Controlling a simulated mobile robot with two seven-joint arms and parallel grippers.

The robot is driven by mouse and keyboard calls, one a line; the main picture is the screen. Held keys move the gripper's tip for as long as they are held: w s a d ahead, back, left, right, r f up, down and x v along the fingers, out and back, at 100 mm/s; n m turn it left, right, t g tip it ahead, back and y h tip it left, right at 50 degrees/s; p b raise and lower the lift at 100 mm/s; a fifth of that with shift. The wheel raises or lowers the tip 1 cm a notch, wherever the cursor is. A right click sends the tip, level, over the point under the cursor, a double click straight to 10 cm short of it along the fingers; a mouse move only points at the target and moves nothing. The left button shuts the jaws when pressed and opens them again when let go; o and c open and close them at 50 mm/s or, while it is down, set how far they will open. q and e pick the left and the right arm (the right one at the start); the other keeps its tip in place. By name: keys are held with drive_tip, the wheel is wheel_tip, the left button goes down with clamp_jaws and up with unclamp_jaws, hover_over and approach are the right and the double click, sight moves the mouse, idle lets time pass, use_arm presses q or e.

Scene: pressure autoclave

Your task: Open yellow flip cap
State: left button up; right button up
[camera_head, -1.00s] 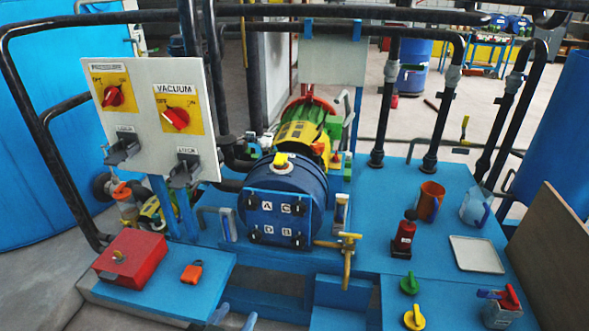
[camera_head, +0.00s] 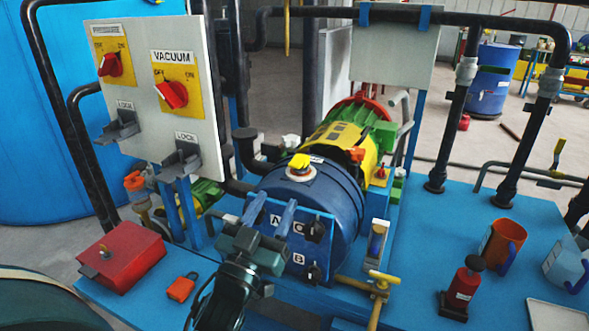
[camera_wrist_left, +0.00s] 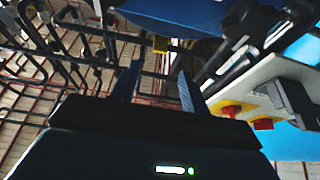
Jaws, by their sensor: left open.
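The yellow flip cap (camera_head: 300,161) sits on top of the blue round vessel (camera_head: 318,200), on a pale fitting, and looks closed down. My left gripper (camera_head: 272,208) is in front of the vessel's lettered front plate, below the cap and toward the viewer. Its two blue fingers point up and stand apart with nothing between them. They hide part of the front plate. In the left wrist view both fingers (camera_wrist_left: 156,78) show apart, and a small yellow piece (camera_wrist_left: 160,44) shows beyond them; I cannot tell if it is the cap. My right gripper is out of view.
A panel with red switches (camera_head: 160,90) stands left of the vessel. A red box (camera_head: 122,262) and an orange padlock (camera_head: 182,287) lie at the front left. A brass valve (camera_head: 378,284) stands right of the gripper. Black pipes frame the back.

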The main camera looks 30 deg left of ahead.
sight(292, 185)
use_arm(q)
drive_tip(key=x, duration=0.9)
drive_tip(key=shift+w+p, duration=0.1)
drive_tip(key=shift+p, duration=0.25)
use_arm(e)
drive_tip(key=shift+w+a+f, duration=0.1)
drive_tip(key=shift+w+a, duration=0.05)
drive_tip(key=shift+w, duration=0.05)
use_arm(q)
drive_tip(key=shift+c, duration=0.4)
